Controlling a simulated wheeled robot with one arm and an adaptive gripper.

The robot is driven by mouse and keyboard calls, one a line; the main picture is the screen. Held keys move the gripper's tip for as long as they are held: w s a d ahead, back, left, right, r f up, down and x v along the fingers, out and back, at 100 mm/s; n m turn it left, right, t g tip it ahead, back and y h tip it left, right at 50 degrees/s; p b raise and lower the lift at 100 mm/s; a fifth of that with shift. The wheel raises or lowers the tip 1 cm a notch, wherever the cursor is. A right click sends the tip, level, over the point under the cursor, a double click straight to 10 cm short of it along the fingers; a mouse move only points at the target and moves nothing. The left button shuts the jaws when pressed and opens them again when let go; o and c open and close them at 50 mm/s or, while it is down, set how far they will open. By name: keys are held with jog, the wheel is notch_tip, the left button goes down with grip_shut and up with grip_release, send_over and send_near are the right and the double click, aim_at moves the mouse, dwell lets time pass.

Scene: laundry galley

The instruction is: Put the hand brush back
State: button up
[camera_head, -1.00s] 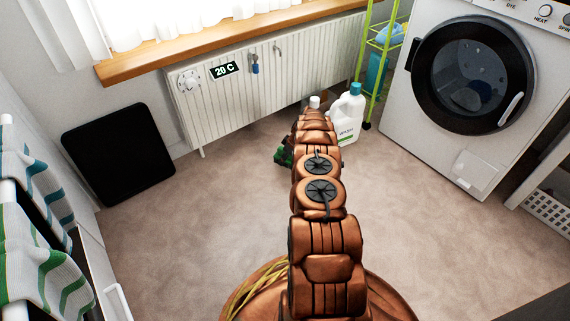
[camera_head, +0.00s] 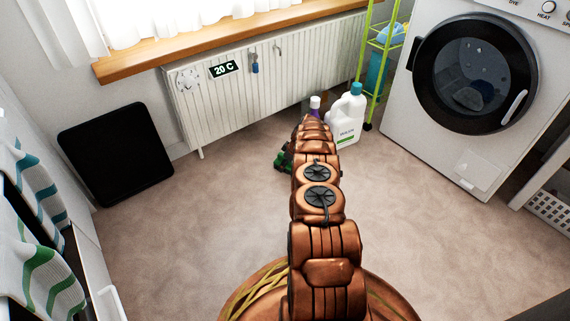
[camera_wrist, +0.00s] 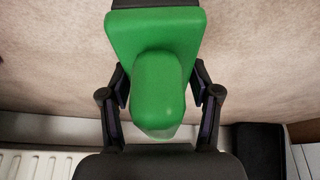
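The green hand brush (camera_wrist: 158,95) fills the middle of the wrist view, with a dark part at its top edge. My gripper (camera_wrist: 160,85) has its two dark fingers against the brush's left and right sides, closed on it. The brush is seen against the beige floor. In the head view my copper arm reaches away toward the radiator and hides most of the gripper. Only a small green and dark patch shows left of the arm's far end, and I cannot tell which part it is.
A white radiator (camera_head: 215,113) with small hooks and a blue hanging item (camera_head: 255,66) stands ahead. A green rack (camera_head: 378,65) and washer (camera_head: 450,120) are right. A black panel (camera_head: 118,155) leans left. The floor between is clear.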

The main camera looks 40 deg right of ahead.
jog(key=shift+o, duration=0.9)
jog(key=shift+r, duration=0.1)
jog(key=p+v, duration=0.4)
jog(key=v, duration=0.8)
jog(key=shift+w+a+p, duration=0.1)
jog(key=shift+p, duration=0.3)
jog(key=w+a+r, duration=0.3)
jog(key=a+r, duration=0.6)
jog(key=s+a+r+m+g+y, duration=0.15)
jog(key=s+a+r, duration=0.25)
jog(key=a+r, duration=0.65)
jog(key=s+a+r+n+g, duration=0.1)
jog(key=s+a+r+g, duration=0.15)
jog(key=a+r, duration=0.75)
jog(key=s+a+r+m, duration=0.1)
jog(key=s+a+r, duration=0.1)
jog(key=s+a, duration=0.75)
jog(key=s+a+r+g+h, duration=0.1)
jog(key=s+a, duration=0.1)
jog(key=s, duration=0.6)
jog(key=s+a+r+m+g+h, duration=0.1)
jog(key=s+a+r, duration=0.1)
jog(key=s, duration=0.7)
jog(key=s+a+r+m+g+h, duration=0.1)
jog(key=s+a, duration=0.3)
jog(key=s, duration=0.5)
jog(key=shift+s+r, duration=0.15)
jog(key=shift+r, duration=0.5)
